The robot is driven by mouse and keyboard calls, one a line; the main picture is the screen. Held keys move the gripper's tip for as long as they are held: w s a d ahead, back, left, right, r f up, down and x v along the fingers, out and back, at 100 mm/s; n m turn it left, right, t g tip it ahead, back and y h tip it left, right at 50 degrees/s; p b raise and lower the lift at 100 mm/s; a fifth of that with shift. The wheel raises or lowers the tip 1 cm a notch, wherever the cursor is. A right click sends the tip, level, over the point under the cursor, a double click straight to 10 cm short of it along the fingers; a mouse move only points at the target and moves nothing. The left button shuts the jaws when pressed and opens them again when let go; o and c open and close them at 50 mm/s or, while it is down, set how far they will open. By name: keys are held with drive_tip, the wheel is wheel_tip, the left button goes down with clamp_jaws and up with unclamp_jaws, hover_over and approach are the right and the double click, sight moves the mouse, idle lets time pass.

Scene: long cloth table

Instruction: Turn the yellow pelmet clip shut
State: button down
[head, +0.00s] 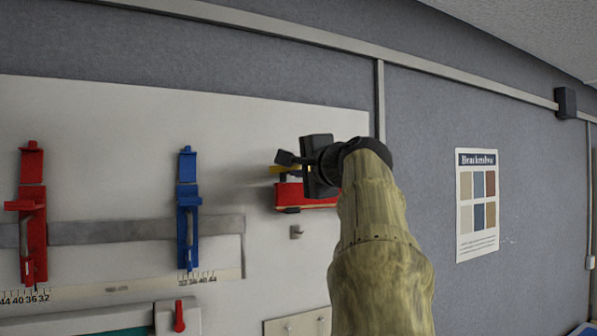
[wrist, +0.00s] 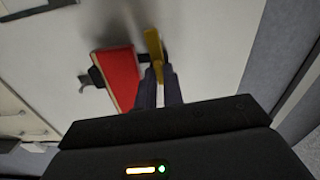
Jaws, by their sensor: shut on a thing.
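The yellow pelmet clip (head: 283,169) shows as a short yellow strip just above a red block (head: 290,195) on the white board. My gripper (head: 292,160) is at the clip and hides much of it in the head view. In the wrist view the yellow clip (wrist: 154,46) is a narrow upright piece beside the red block (wrist: 117,78). My gripper's two dark fingers (wrist: 160,84) are shut on the clip's near end. The fingers stand apart from the red block, with a small gap between.
A red clamp (head: 33,215) and a blue clamp (head: 187,210) are fixed to the white board (head: 120,120) at the left. A small grey hook (head: 297,231) sits below the red block. A colour-sample poster (head: 477,205) hangs at the right.

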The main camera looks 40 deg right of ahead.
drive_tip(key=shift+d+f+n+b, duration=0.1)
drive_tip(key=shift+n+b, duration=0.85)
drive_tip(key=shift+n, duration=1.85)
drive_tip(key=shift+d+f+n+b, duration=0.15)
drive_tip(key=shift+n+b, duration=0.85)
drive_tip(key=shift+n, duration=1.8)
drive_tip(key=shift+f+n+b, duration=0.1)
drive_tip(key=shift+n+b, duration=0.85)
drive_tip(key=shift+n, duration=1.85)
drive_tip(key=c, duration=1.5)
unclamp_jaws()
drive_tip(key=shift+r, duration=0.1)
drive_tip(key=shift+s, duration=0.2)
